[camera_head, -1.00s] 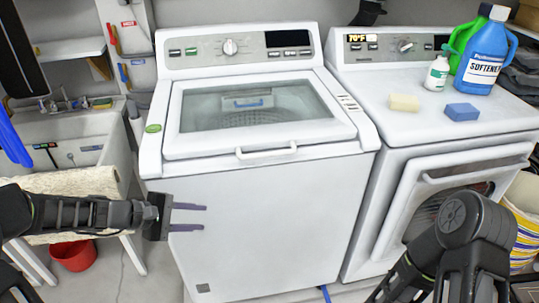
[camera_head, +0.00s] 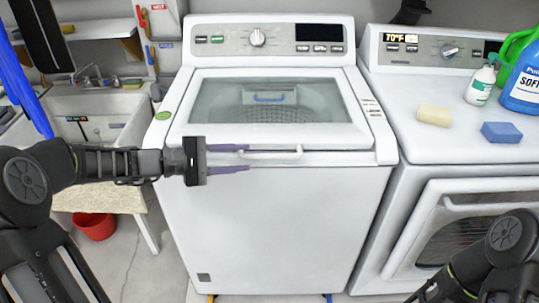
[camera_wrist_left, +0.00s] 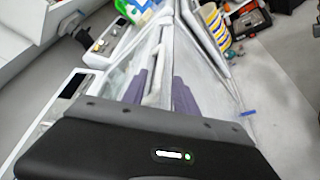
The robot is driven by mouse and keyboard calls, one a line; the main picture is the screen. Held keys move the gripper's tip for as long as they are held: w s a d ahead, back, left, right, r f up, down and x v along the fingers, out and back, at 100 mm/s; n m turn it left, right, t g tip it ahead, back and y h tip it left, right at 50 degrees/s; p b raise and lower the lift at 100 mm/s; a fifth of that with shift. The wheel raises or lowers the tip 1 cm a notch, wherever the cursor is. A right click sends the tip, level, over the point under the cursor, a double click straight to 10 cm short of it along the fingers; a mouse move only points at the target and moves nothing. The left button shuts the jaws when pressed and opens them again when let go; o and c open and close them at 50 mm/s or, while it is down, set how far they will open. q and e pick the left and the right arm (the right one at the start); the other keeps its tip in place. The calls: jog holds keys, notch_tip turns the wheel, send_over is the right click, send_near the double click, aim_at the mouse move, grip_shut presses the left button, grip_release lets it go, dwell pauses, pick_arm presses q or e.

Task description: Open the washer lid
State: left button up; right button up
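The washer (camera_head: 280,215) is white and faces me. Its lid (camera_head: 178,130) has a glass window and lies shut. A white bar handle (camera_head: 275,155) runs along the lid's front edge. My left gripper (camera_head: 246,158) is open, with its two purple fingers apart at the left end of the handle, one above and one below its level. In the left wrist view the handle (camera_wrist_left: 155,68) lies ahead between the open fingers (camera_wrist_left: 160,85); I cannot tell whether they touch it. My right arm is at the lower right, and its gripper is out of view.
A dryer (camera_head: 410,160) stands close on the right, with a yellow sponge (camera_head: 433,115), a blue sponge (camera_head: 501,132), a white bottle (camera_head: 480,85) and a blue softener jug (camera_head: 523,85) on top. A sink (camera_head: 95,105) and a red bucket (camera_head: 95,225) are at left.

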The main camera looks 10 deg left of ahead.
aim_at(259, 157)
pick_arm(q)
jog(key=x, duration=0.7)
jog(key=shift+w+d+f+p, duration=0.2)
jog(key=shift+d+p, duration=0.1)
jog(key=shift+p, duration=0.1)
grip_shut()
dwell(1.1)
